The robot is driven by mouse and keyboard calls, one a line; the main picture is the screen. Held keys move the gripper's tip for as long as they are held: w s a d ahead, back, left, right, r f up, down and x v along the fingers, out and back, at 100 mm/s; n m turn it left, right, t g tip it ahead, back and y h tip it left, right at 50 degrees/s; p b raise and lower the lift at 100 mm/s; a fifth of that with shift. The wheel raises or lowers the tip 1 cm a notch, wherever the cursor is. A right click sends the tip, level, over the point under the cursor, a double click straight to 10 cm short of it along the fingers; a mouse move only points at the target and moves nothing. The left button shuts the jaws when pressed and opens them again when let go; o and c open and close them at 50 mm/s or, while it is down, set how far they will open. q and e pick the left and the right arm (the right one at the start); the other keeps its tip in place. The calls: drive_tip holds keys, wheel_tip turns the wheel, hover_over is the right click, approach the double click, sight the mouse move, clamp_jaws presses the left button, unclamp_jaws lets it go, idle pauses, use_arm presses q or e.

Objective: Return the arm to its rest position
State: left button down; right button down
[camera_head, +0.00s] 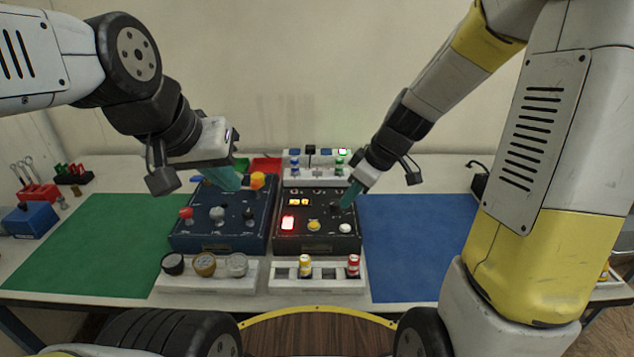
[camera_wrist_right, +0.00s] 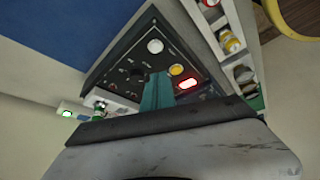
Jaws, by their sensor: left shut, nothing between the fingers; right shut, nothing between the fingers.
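My left gripper (camera_head: 230,181) is shut and empty, with its teal fingers over the back of the blue control box (camera_head: 188,238), close to a yellow-orange knob (camera_head: 257,180). I cannot tell whether they touch. My right gripper (camera_head: 349,195) is shut and empty, pointing down at the black control box (camera_head: 290,244) near a dark knob at its right side. In the right wrist view, the shut teal fingers (camera_wrist_right: 157,92) are over the same black panel, between its dark knobs and a yellow button (camera_wrist_right: 177,69). A red lamp (camera_head: 288,223) and orange display are lit.
A white rack with gauges (camera_head: 204,265) and a rack with yellow and red canisters (camera_head: 305,266) stand in front of the boxes. A white unit with a green light (camera_head: 343,152) stands behind. The green mat (camera_head: 90,235) and blue mat (camera_head: 410,250) are clear.

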drive_tip(key=shift+r, duration=0.4)
drive_tip(key=s+d+r+m+t+h, duration=0.1)
drive_tip(key=s+d+r+m, duration=0.2)
drive_tip(key=s+r+m, duration=0.2)
drive_tip(key=s+d+r+m+t+h, duration=0.1)
drive_tip(key=s+d+r+m, duration=0.3)
drive_tip(key=s+r, duration=0.5)
drive_tip(key=shift+s+r+m+t, duration=0.2)
drive_tip(key=shift+s+m+t, duration=0.6)
drive_tip(key=shift+m, duration=0.4)
